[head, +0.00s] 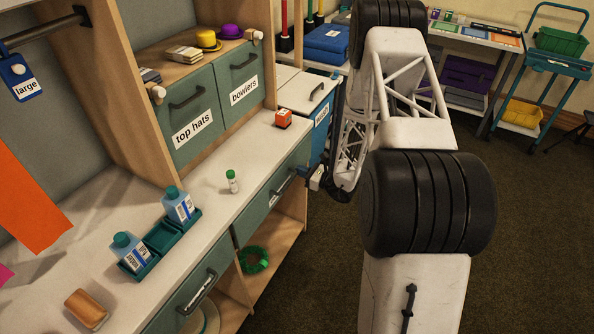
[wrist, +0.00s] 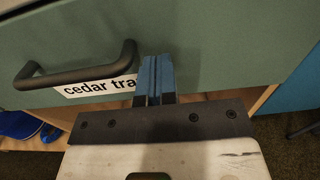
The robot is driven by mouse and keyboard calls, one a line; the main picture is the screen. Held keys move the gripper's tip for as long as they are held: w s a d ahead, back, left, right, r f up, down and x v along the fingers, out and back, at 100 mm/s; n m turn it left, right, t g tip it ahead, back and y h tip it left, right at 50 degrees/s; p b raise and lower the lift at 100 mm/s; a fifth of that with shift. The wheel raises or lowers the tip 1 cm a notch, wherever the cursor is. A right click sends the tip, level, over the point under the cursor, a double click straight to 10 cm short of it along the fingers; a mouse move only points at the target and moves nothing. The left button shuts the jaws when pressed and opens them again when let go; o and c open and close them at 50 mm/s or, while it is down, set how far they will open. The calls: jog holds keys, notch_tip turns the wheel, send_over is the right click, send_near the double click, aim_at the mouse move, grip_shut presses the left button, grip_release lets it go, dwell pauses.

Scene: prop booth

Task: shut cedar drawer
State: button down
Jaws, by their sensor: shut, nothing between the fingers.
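In the wrist view a grey-green drawer front fills the upper part, with a dark bar handle (wrist: 75,70) and a white label (wrist: 95,86) reading "cedar tra", its end hidden by my fingers. This is the cedar drawer (wrist: 215,45). My gripper (wrist: 156,70) is shut and empty, its blue fingertips just right of the handle, at or very near the front; contact cannot be told. In the head view my gripper (head: 316,179) is beside the right-hand drawer under the counter (head: 262,206). How far that drawer stands out is unclear.
Another drawer (head: 192,300) is nearer. A green ring (head: 254,260) is in the shelf below. Open carpet (head: 540,230) lies right.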

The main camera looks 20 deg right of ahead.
jog(key=v, duration=1.2)
jog(key=shift+s+r, duration=0.1)
dwell(0.4)
jog(key=s+a+r+n+g, duration=0.4)
jog(key=a+r+n, duration=0.15)
jog(key=r, duration=0.35)
jog(key=s+a+r+n+g, duration=0.4)
jog(key=a+r, duration=0.2)
jog(key=r, duration=0.3)
jog(key=s+a+r+n+g, duration=0.5)
jog(key=r, duration=0.4)
jog(key=s+r+n+t+h, duration=0.1)
jog(key=s+r+n+h, duration=0.5)
jog(key=s, duration=0.7)
jog(key=s+r+n+t+h, duration=0.1)
jog(key=s+r+n+h, duration=0.5)
jog(key=s+r, duration=0.4)
jog(key=s+h, duration=0.1)
jog(key=s, duration=0.1)
jog(key=shift+s+a+r+t, duration=0.35)
jog(key=shift+a+r+t, duration=0.05)
